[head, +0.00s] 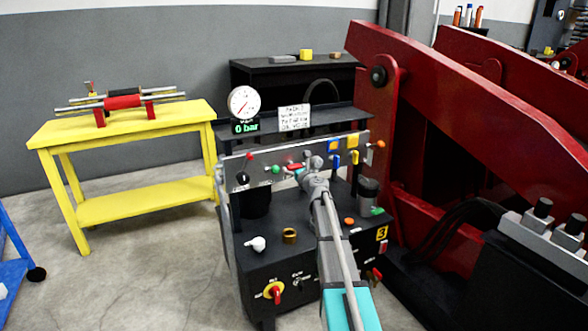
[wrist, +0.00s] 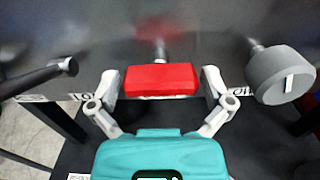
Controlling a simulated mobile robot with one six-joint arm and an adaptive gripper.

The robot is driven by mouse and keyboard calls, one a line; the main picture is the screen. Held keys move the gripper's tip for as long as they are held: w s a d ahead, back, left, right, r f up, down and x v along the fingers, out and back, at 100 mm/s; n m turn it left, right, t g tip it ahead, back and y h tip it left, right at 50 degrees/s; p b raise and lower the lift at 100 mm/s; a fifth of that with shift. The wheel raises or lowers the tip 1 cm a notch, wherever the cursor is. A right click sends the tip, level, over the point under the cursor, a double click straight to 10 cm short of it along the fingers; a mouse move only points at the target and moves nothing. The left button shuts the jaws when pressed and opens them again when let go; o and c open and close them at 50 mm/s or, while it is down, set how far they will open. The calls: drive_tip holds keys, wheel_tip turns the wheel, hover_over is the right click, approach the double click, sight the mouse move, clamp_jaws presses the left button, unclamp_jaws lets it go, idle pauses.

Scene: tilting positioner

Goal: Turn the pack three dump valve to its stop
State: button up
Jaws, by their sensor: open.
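Pack three is the black cabinet (head: 262,268) with a yellow "3" label (head: 382,233) and an upright valve panel (head: 262,166). In the wrist view a red block-shaped handle (wrist: 160,80) on a metal stem lies crosswise between the two fingers of my gripper (wrist: 160,86). The fingers are open, one at each end of the handle, and I cannot tell if they touch it. In the head view my gripper (head: 302,172) is at the panel, by the red handle (head: 294,167). The panel label behind the handle is mostly hidden, so its name cannot be read.
A black lever (wrist: 40,77) is left of the handle and a grey round knob (wrist: 280,75) right. A gauge (head: 244,103) above the panel reads 0 bar. A red-and-yellow knob (head: 273,291) is on the lower front. Red machine arms (head: 480,110) stand right; a yellow bench (head: 125,125) stands left.

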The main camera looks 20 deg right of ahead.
drive_tip(key=shift+a, duration=0.1)
drive_tip(key=c, duration=0.9)
drive_tip(key=shift+o, duration=0.2)
drive_tip(key=shift+n, duration=0.4)
drive_tip(key=n, duration=0.3)
drive_tip(key=shift+n, duration=0.3)
drive_tip(key=n, duration=1.3)
drive_tip(key=shift+n, duration=0.3)
